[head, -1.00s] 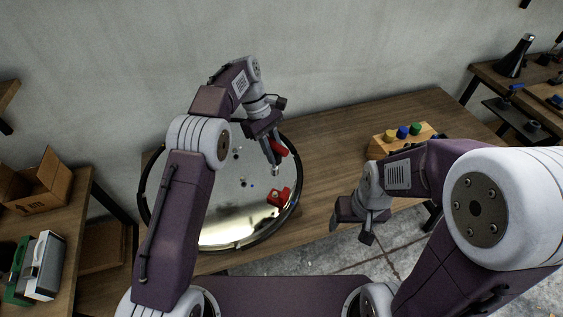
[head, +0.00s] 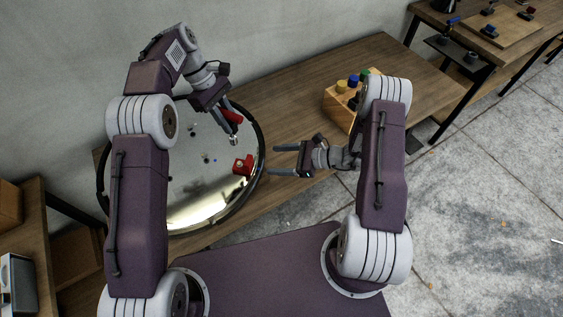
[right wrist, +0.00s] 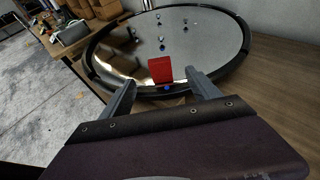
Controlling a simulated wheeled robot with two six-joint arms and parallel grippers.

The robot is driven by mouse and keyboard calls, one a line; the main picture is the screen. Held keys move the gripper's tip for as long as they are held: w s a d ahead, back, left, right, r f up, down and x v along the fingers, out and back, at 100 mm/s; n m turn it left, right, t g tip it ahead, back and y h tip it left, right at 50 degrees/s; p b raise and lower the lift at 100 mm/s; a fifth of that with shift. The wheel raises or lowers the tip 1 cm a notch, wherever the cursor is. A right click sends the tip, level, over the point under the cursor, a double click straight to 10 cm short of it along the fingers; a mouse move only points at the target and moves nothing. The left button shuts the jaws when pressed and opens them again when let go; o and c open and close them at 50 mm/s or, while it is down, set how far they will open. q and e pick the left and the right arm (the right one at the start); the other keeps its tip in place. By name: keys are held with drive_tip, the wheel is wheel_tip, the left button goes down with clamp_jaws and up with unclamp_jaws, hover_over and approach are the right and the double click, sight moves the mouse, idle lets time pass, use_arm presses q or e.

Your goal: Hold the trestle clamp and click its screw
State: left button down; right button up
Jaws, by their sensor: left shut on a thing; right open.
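My left gripper (head: 228,124) hangs over the round mirror-like disc (head: 186,180) in the head view. It is shut on a red piece with a silver end (head: 233,116), which looks like the trestle clamp; the fingers hide part of it. A second red block (head: 243,165) with a pale spot shows at the disc's right edge. It also shows in the right wrist view (right wrist: 160,69), between and beyond the fingertips. My right gripper (head: 271,160) is open and empty, its fingers pointing left toward this block, apart from it. I cannot tell the screw clearly.
The disc has a raised black rim (head: 265,150) and lies on a wooden table (head: 300,95). Small dark and blue specks show on its surface. A wooden block with coloured knobs (head: 341,104) stands behind my right arm. Another bench (head: 480,75) is at the upper right.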

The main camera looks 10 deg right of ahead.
sight(251, 163)
drive_tip(key=shift+m, duration=0.3)
drive_tip(key=x, duration=0.5)
drive_tip(key=f+x, duration=0.1)
drive_tip(key=x, duration=0.5)
drive_tip(key=shift+f, duration=0.3)
drive_tip(key=shift+s, duration=0.1)
clamp_jaws()
idle(0.6)
